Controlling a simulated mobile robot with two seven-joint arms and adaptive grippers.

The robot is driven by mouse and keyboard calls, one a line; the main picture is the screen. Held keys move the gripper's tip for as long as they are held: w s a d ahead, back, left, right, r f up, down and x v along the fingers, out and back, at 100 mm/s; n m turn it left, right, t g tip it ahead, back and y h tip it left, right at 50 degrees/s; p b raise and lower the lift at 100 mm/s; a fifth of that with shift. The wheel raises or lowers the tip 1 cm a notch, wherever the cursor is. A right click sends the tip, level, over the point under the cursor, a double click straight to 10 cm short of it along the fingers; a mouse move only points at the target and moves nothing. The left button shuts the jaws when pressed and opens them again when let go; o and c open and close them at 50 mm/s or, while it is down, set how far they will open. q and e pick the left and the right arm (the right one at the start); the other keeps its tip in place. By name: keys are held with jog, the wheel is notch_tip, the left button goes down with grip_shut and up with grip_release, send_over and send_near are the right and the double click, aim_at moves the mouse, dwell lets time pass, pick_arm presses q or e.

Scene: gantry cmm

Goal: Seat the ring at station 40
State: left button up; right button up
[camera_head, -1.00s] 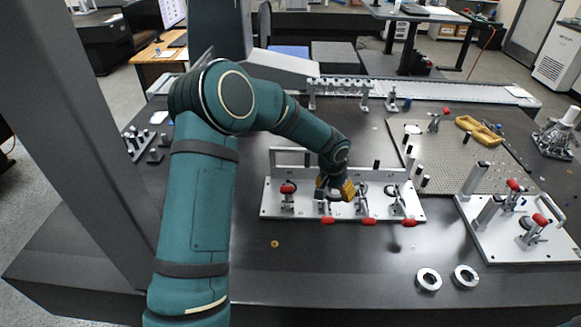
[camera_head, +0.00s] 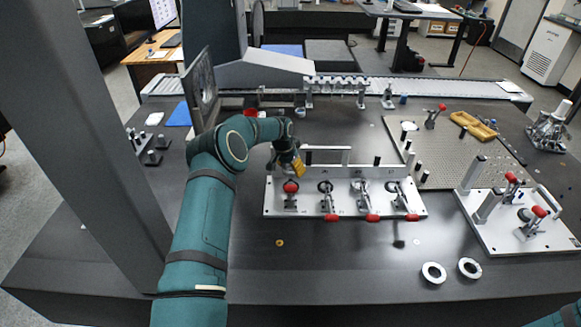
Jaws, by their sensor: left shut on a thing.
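My left gripper (camera_head: 297,168) hangs over the back left part of a white fixture plate (camera_head: 345,211), above its leftmost station. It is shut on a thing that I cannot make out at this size. The leftmost station has a clamp with its red handle (camera_head: 291,187) standing up. The other three clamps have red handles (camera_head: 373,217) lying toward the front edge. Station labels are too small to read. My right gripper is not in view.
A second white fixture (camera_head: 500,237) with red-handled clamps stands at the right. A perforated plate (camera_head: 455,165) with posts and a yellow part (camera_head: 473,125) lies behind it. A rail (camera_head: 440,90) crosses the back. A small brass disc (camera_head: 280,243) lies in front of the plate.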

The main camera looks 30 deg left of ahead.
pick_arm(q)
jog(key=shift+f+b, duration=1.05)
jog(key=shift+f, duration=2.2)
jog(key=shift+r, duration=0.15)
jog(key=shift+b, duration=0.85)
jog(key=shift+f+b, duration=0.65)
jog(key=o, duration=1.3)
jog(key=shift+a+r, duration=0.1)
